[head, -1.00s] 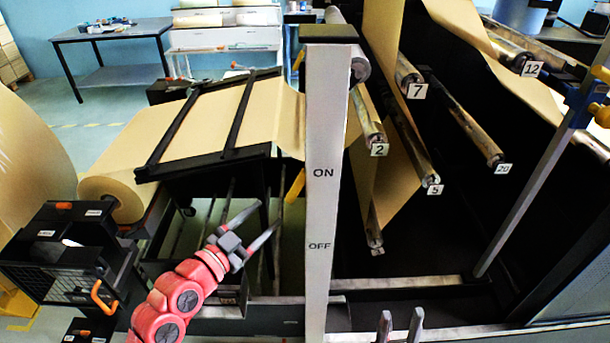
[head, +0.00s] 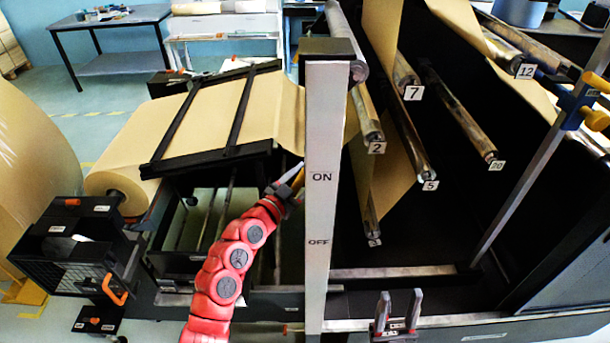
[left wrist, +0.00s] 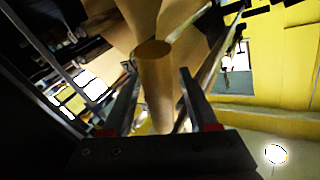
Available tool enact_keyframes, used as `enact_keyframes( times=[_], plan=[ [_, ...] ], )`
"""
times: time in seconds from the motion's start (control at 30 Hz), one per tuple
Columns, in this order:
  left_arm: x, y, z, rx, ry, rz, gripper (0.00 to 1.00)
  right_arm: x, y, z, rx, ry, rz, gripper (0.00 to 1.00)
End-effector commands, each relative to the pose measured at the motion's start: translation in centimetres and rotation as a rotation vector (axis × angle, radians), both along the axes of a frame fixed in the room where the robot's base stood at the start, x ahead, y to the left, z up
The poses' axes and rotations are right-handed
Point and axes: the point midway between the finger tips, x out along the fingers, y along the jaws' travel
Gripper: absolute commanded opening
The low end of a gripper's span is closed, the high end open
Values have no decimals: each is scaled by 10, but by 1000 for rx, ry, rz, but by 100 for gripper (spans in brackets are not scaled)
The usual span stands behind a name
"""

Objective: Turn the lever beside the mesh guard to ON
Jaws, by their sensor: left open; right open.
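A yellow lever (head: 299,178) shows in the head view at the left edge of the white post (head: 319,240), near its ON label, with OFF lower down. My left gripper (head: 291,182) is at the lever and hides part of it. In the left wrist view, a tan-yellow rod (left wrist: 155,95), which looks like the lever's handle, stands between the open fingers of my left gripper (left wrist: 160,100), with gaps at the sides. My right gripper (head: 399,305) is open and empty at the bottom of the head view.
A black box with a mesh front (head: 65,275) and an orange handle (head: 115,290) stands at the left. Numbered rollers (head: 410,150) with brown paper lie right of the post. A paper frame (head: 215,155) is above my left arm.

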Motion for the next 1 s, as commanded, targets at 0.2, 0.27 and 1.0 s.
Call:
enact_keyframes(
  times=[0.2, 0.27, 1.0],
  plan=[
    [0, 0, -1, 0, 0, 0, 58, 0, 0, 0, 0, 0, 0, 50],
    [0, 0, -1, 1, 1, 0, 47, 0, 0, 0, 0, 0, 0, 50],
    [0, 0, -1, 0, 1, 0, 0, 0, 0, 0, 0, 0, 0, 50]
  ],
)
